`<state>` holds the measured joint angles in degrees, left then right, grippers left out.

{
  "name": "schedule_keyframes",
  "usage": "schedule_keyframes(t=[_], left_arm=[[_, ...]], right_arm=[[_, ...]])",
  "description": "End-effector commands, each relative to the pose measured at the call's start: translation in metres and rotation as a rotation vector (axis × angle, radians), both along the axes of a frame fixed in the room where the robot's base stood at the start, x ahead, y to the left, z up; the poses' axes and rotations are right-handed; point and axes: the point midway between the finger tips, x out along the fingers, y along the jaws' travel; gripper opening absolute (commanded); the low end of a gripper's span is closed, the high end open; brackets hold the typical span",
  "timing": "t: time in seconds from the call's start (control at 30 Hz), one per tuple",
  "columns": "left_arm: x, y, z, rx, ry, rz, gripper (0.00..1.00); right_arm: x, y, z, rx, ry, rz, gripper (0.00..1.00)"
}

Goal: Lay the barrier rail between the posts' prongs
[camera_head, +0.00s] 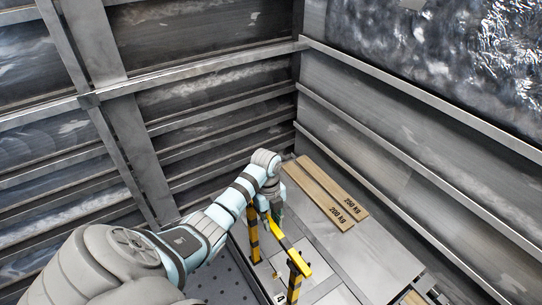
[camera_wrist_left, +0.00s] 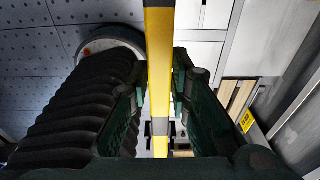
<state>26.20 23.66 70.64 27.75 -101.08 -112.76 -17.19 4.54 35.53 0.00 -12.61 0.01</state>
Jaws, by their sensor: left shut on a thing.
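The yellow barrier rail (camera_head: 290,250) slants down to the right from my left gripper (camera_head: 273,207). In the left wrist view the rail (camera_wrist_left: 160,60) runs lengthwise between the two dark fingers of the left gripper (camera_wrist_left: 160,88), which is shut on it. One black-and-yellow post (camera_head: 253,236) stands just left of the gripper. A second striped post (camera_head: 294,286) stands nearer, under the rail's lower right end. The prongs are too small to make out clearly, so I cannot tell whether the rail rests between them. My right gripper is not in view.
Two wooden planks (camera_head: 325,192) marked 200 kg and 250 kg lie on the pale floor right of the gripper. Ribbed metal walls (camera_head: 215,85) close in the back and the right side (camera_head: 400,130). Pale floor (camera_head: 375,255) is clear right of the posts.

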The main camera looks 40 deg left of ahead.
Motion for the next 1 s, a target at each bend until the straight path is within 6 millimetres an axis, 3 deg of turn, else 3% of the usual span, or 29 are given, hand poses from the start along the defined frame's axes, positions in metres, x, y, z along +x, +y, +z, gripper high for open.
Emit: schedule_keyframes(t=[1.0], left_arm=[[0.0, 0.0, -0.009, 0.0, -0.001, -0.001, 0.0]], right_arm=[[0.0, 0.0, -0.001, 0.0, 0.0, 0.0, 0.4]])
